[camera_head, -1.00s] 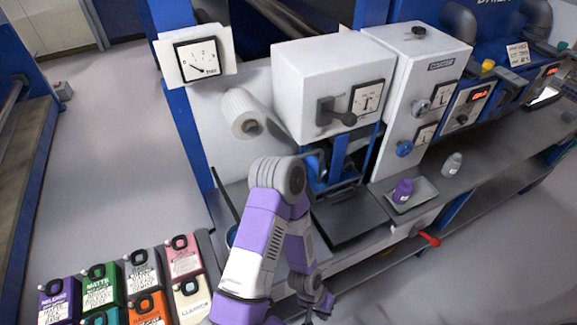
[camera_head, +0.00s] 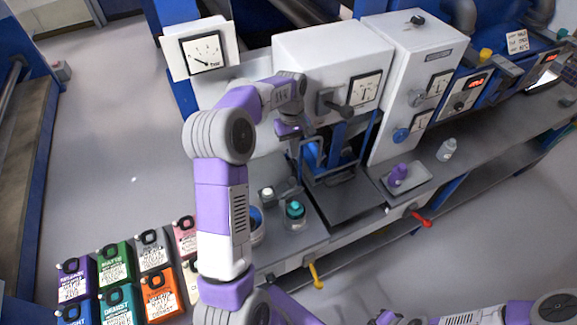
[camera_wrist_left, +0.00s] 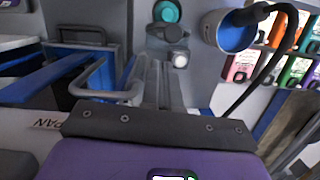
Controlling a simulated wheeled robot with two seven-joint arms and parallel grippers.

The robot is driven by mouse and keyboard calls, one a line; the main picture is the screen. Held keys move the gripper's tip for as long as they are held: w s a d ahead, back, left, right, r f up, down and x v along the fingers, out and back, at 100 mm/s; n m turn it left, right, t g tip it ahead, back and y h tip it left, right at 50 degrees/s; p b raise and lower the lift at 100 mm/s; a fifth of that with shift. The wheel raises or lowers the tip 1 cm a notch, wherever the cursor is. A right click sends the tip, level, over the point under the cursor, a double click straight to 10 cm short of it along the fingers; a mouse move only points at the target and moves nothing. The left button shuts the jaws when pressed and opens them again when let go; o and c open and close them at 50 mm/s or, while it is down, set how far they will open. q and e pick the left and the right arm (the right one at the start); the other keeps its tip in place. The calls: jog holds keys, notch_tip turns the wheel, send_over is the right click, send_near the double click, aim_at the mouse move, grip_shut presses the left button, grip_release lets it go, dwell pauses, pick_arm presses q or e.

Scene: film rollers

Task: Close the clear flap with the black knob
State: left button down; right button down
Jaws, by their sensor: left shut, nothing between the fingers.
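I cannot make out a clear flap in either view. A black knob (camera_head: 346,112) on a lever shows on the front of the white box (camera_head: 330,60). My left gripper (camera_head: 297,136) is just below that box's left corner, beside the blue frame (camera_head: 335,150). In the left wrist view my left gripper (camera_wrist_left: 158,82) is shut and empty, its grey fingers pointing toward the bench items.
A teal-capped jar (camera_head: 295,212) and a blue-lined cup (camera_head: 256,222) stand on the bench. The cup (camera_wrist_left: 228,35) holds a black-handled tool in the wrist view. A purple bottle (camera_head: 398,174) sits on a tray. Several coloured pouches (camera_head: 115,270) lie lower left.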

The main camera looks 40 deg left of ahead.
pick_arm(q)
notch_tip(320, 180, up, 2)
jog(key=a+r, duration=0.1)
jog(key=a, duration=0.1)
send_over(289, 187)
jog(key=w+a, duration=0.2)
jog(key=shift+n, duration=0.3)
jog(key=f, duration=1)
jog(key=shift+w, duration=0.2)
